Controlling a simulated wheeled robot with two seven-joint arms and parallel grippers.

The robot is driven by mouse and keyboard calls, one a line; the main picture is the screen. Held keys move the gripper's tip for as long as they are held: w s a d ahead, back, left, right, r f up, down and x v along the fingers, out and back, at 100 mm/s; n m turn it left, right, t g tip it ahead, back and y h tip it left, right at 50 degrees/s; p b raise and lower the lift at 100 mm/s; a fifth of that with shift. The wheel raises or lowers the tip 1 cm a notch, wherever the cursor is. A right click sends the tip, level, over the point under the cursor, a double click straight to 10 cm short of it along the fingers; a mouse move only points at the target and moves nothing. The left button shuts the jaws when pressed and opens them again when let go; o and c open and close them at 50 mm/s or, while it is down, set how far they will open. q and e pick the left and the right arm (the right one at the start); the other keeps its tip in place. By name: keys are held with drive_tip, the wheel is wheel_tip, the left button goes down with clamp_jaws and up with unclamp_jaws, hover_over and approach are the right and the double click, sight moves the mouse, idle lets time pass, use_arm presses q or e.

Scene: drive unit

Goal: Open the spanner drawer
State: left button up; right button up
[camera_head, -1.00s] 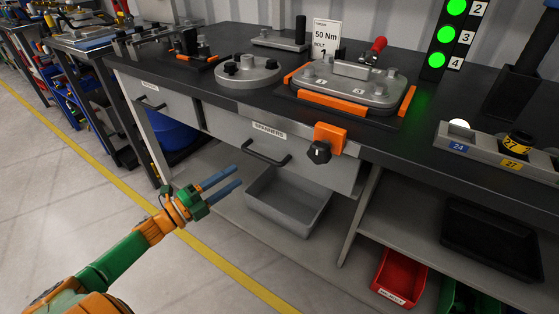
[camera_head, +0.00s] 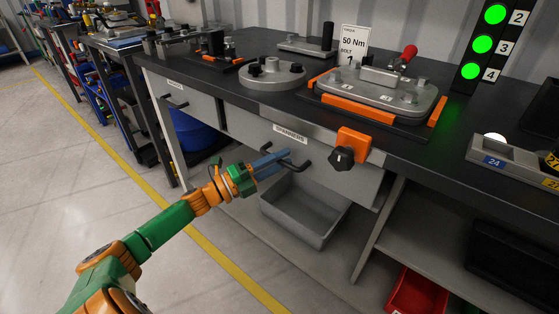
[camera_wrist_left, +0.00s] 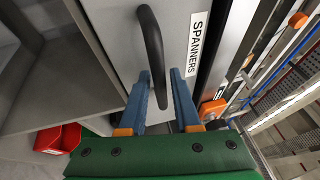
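The spanner drawer (camera_head: 325,177) is a grey front under the dark bench top, labelled SPANNERS, and it looks shut. Its black bar handle (camera_head: 301,167) is partly behind my left gripper (camera_head: 274,160) in the head view. In the left wrist view, the handle (camera_wrist_left: 151,38) runs down between the two blue fingers of my left gripper (camera_wrist_left: 161,74). The fingers are apart, with a gap on either side of the bar; I cannot tell whether either touches it. The label (camera_wrist_left: 196,45) is to the right there. My right gripper is not in view.
An orange clamp with a black knob (camera_head: 342,158) sits right of the handle at the bench edge. A grey open bin (camera_head: 305,222) is below the drawer. Another handled drawer (camera_head: 180,92) is to the left. A red bin (camera_head: 417,293) stands low right. The floor in front is clear.

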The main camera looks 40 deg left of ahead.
use_arm(q)
clamp_jaws()
idle(1.2)
